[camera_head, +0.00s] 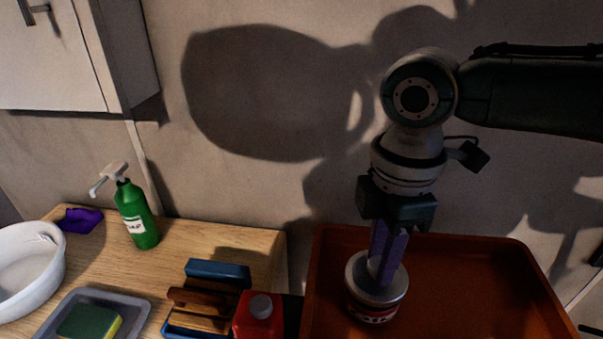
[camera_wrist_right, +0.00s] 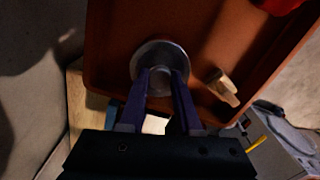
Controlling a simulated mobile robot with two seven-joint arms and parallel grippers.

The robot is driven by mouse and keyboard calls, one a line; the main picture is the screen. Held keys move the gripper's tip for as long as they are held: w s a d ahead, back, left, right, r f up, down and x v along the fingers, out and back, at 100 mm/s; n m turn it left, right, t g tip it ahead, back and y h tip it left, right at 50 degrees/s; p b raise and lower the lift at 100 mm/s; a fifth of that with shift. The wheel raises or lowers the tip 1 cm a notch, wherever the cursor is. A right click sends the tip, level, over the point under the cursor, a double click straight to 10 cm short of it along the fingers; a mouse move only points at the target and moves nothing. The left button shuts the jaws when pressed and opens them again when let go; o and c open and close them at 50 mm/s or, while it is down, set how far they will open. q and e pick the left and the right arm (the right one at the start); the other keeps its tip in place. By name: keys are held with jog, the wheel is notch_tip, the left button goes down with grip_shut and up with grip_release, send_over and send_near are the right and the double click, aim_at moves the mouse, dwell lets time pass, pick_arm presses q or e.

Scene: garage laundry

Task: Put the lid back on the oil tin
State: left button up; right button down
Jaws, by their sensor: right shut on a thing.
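The oil tin (camera_head: 373,316), with a red and white label, stands upright in the orange tray at the right of the head view. A round silver lid (camera_head: 398,285) covers its top; I cannot tell whether it is fully seated or slightly above the rim. My right gripper (camera_head: 382,280) points straight down, with its purple fingers shut on the lid near its middle. In the right wrist view the fingers (camera_wrist_right: 161,75) reach the round silver lid (camera_wrist_right: 160,50), which hides the tin beneath it. My left gripper is not in view.
The orange tray (camera_head: 480,262) has free room right of the tin. A wooden-handled item (camera_wrist_right: 224,88) lies in it.

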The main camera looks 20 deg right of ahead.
jog(key=shift+c, duration=0.2)
grip_release()
dwell(0.6)
jog(key=shift+r, duration=0.1)
notch_tip(320, 180, up, 2)
jog(key=p, duration=0.3)
jog(key=shift+r, duration=0.2)
notch_tip(320, 180, up, 5)
jog(key=p, duration=0.5)
jog(key=shift+f, duration=0.2)
jog(key=shift+f, duration=0.1)
jog(key=shift+c, duration=0.2)
